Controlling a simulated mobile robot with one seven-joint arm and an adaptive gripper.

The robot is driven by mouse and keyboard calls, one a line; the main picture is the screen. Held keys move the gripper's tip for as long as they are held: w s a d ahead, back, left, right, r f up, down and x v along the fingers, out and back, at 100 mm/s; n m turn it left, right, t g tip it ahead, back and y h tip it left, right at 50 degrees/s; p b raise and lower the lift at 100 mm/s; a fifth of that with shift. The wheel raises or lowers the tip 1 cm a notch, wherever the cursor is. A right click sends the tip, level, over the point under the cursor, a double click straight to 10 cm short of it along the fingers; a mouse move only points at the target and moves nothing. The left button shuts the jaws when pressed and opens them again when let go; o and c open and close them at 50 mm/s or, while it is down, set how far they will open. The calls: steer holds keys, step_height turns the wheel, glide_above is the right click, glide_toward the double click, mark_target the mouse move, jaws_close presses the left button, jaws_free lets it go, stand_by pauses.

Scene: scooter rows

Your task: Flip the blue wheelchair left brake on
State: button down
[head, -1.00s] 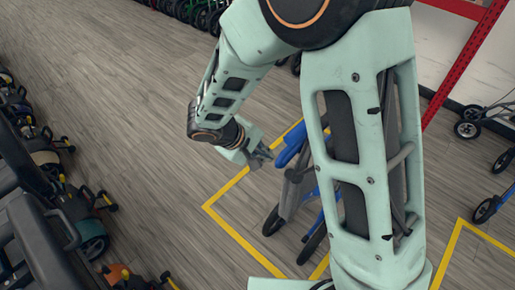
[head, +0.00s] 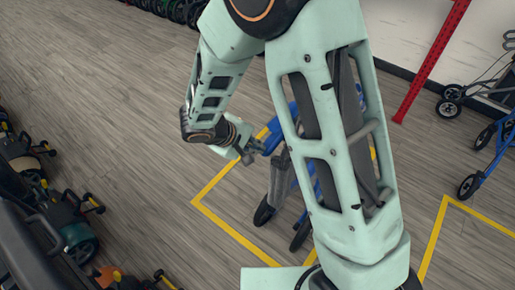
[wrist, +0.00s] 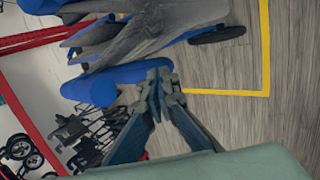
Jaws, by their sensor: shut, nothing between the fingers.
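The blue wheelchair stands on the floor inside a yellow outline, its blue part (head: 271,139) and grey panel (head: 279,176) showing left of my arm. My arm hides much of its right side. In the wrist view its blue rounded bar (wrist: 105,87), grey fabric and a dark wheel show above and left of my fingers. My gripper (head: 252,150) is shut and empty, close beside the blue part. In the wrist view the gripper (wrist: 160,85) has its tips by the end of the blue bar; I cannot tell if they touch. I cannot make out the brake lever.
Yellow floor tape (head: 222,228) surrounds the wheelchair. Scooters (head: 75,235) line the left side. A blue rollator (head: 487,160) and a red post (head: 432,62) stand at the right.

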step_height(320, 180, down, 8)
steer(key=w+d+t+h+b, duration=0.1)
steer(key=t+h+b, duration=0.1)
steer(key=b, duration=1.7)
steer(key=shift+t, duration=0.4)
steer(key=shift+w, duration=0.1)
